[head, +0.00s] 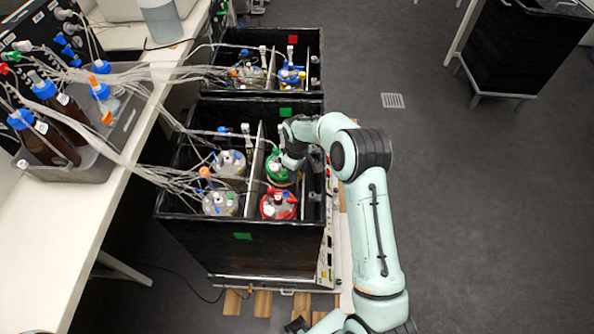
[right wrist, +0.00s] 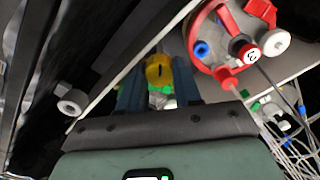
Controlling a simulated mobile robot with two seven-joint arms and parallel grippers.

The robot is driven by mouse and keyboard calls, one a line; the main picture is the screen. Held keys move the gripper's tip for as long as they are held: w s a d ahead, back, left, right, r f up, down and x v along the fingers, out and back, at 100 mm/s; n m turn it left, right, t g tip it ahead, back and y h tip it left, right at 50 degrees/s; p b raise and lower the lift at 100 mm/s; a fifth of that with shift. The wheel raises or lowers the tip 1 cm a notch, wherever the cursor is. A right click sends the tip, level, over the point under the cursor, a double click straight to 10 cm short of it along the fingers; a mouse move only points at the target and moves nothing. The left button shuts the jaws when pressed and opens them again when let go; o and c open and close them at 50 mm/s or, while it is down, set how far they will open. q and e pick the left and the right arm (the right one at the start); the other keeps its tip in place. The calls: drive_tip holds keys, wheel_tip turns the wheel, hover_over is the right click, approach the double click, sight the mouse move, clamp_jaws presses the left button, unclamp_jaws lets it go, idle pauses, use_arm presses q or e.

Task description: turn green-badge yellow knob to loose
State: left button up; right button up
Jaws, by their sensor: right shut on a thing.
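The near black shaker box (head: 190,235) carries green badges on its front wall (head: 242,236) and back rim (head: 285,112). My right gripper (head: 291,160) reaches down into its right half, beside the green-lidded vessel (head: 277,172). In the right wrist view, the yellow knob (right wrist: 158,70) sits between the two blue fingers of my right gripper (right wrist: 158,88), which are shut on it. The knob has a dark slot or mark on its face. In the head view the arm and hand hide the knob. My left gripper is not recognisable in either view.
A red-lidded vessel (head: 279,204) stands near the green one; it also shows in the right wrist view (right wrist: 222,40). Tubes run left to a bench (head: 75,235) with bottles. Another black box with a red badge (head: 292,39) stands behind.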

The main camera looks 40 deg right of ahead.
drive_tip(key=n, duration=0.4)
drive_tip(key=shift+r+n, duration=0.1)
drive_tip(key=shift+n, duration=0.2)
use_arm(q)
drive_tip(key=shift+w+r+p, duration=0.65)
drive_tip(key=shift+r, duration=0.25)
use_arm(e)
drive_tip(key=shift+n, duration=2.3)
drive_tip(key=o, duration=1)
drive_tip(key=shift+o, duration=0.2)
use_arm(q)
drive_tip(key=shift+w+r, duration=0.25)
drive_tip(key=shift+r, duration=0.05)
use_arm(e)
wheel_tip(320, 180, up, 13)
drive_tip(key=shift+r, duration=0.15)
use_arm(q)
drive_tip(key=shift+s, duration=0.1)
use_arm(e)
drive_tip(key=shift+s, duration=0.1)
